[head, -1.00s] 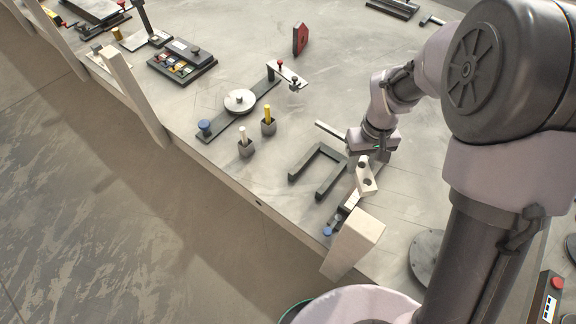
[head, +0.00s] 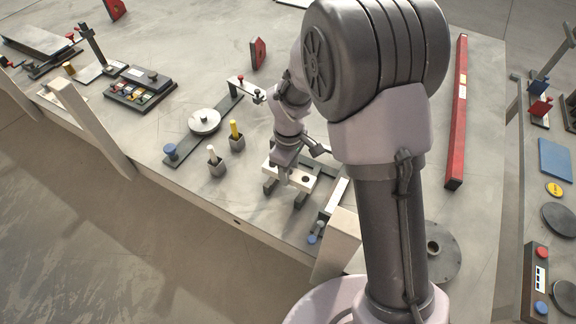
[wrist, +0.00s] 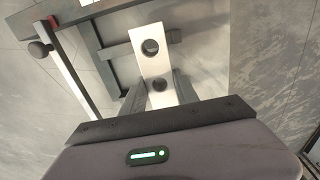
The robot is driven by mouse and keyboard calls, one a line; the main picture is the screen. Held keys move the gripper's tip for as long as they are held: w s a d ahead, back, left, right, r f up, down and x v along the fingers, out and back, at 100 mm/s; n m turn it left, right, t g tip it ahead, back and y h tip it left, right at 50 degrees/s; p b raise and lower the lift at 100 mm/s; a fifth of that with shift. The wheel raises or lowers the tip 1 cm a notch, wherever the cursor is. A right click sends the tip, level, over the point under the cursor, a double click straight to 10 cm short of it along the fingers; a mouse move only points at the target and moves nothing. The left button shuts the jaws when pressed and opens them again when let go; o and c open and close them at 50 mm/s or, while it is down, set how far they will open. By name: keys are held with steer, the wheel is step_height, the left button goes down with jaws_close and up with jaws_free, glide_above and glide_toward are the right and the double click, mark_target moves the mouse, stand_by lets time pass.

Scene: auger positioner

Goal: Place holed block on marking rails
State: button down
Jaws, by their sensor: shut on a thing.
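The holed block (head: 299,182) is a pale bar with round dark holes. It lies crosswise over the dark U-shaped marking rails (head: 300,200) near the table's front edge. My gripper (head: 283,168) is shut on the block from above, hiding part of it. In the wrist view, the block (wrist: 147,35) shows two holes and extends away between my gripper's fingers (wrist: 160,95). Part of the dark rails (wrist: 122,52) shows beside and behind it there. I cannot tell whether the block touches the rails.
A pale bar tool with a blue knob (head: 313,238) lies right of the rails. Two small dark holders with a white (head: 217,168) and a yellow marker (head: 236,143) stand to the left. A dark strip with a round disc (head: 204,121) lies behind them.

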steer(key=shift+f+b, duration=0.4)
steer(key=shift+f, duration=1.05)
steer(key=shift+f, duration=0.15)
steer(key=c, duration=0.9)
jaws_free()
